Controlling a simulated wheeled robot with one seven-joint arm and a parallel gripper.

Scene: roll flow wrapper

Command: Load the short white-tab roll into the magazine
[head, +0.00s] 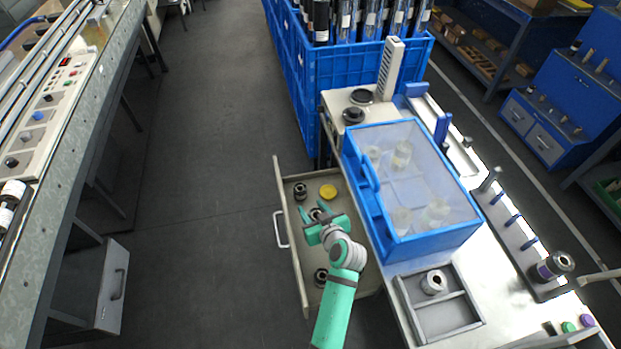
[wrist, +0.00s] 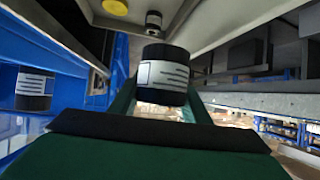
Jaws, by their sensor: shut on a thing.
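My gripper (head: 321,222) is over the open drawer and shut on a short dark roll (wrist: 166,74). In the wrist view this roll has a white printed label and sits between the green fingers. In the head view it is mostly hidden by the fingers, and I cannot make out its tab colour. A grey rail with blue pegs (head: 512,219) runs along the right side of the bench, with a purple-marked dark roll (head: 552,266) at its near end. I cannot tell for certain that this rail is the magazine.
The open drawer (head: 287,213) also holds a dark roll (head: 300,190), a yellow disc (head: 328,191) and another dark roll (head: 321,276). A clear-lidded blue box (head: 430,245) stands between drawer and rail. A grey tray (head: 447,318) with a metal ring lies in front of it.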

